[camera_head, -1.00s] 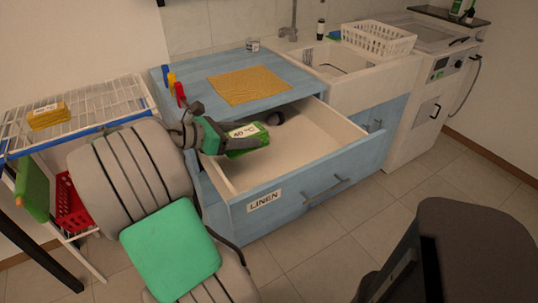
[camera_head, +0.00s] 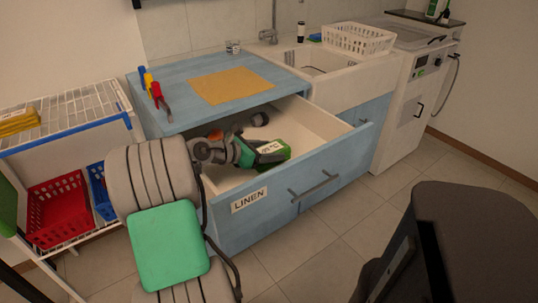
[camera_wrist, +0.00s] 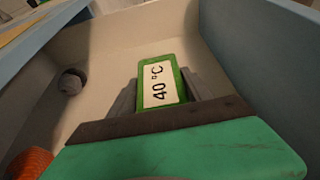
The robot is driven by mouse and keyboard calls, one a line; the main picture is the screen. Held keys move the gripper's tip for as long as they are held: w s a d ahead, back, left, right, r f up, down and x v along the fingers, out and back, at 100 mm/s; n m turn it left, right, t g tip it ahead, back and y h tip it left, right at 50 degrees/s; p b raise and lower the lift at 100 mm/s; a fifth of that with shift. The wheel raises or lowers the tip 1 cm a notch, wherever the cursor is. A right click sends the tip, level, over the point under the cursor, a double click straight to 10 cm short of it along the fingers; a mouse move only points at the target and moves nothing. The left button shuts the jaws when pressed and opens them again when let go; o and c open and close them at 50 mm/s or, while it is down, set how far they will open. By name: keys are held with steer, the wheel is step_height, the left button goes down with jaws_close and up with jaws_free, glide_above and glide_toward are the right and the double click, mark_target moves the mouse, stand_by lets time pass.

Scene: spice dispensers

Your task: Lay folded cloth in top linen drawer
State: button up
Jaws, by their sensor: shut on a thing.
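The folded cloth (camera_head: 280,151) is green with a white "40 °C" label. In the wrist view the cloth (camera_wrist: 161,82) sits between the two grey fingers. My gripper (camera_head: 265,150) is shut on it, inside the open top drawer labelled LINEN (camera_head: 318,177). In the wrist view the pale drawer floor (camera_wrist: 110,65) shows around the cloth. I cannot tell whether the cloth touches the floor. A dark round thing (camera_wrist: 73,80) and an orange thing (camera_wrist: 33,163) lie at the left of the wrist view.
The blue worktop (camera_head: 185,75) overhangs the drawer's back and carries a yellow cloth (camera_head: 231,85). A wire rack (camera_head: 70,117) with a yellow folded cloth (camera_head: 18,121) and red basket (camera_head: 58,208) stands left. A dark chair-like shape (camera_head: 465,235) is at lower right.

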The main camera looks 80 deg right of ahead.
steer(key=shift+r, duration=0.1)
steer(key=shift+f+p, duration=0.25)
steer(key=shift+p, duration=0.2)
steer(key=shift+f, duration=0.35)
steer(key=o, duration=1.5)
steer(key=shift+c, duration=0.2)
steer(key=shift+r, duration=0.1)
steer(key=shift+r+b, duration=0.35)
steer(key=shift+b, duration=0.35)
steer(key=p+v, duration=0.4)
steer(key=v, duration=0.8)
steer(key=shift+r, duration=0.2)
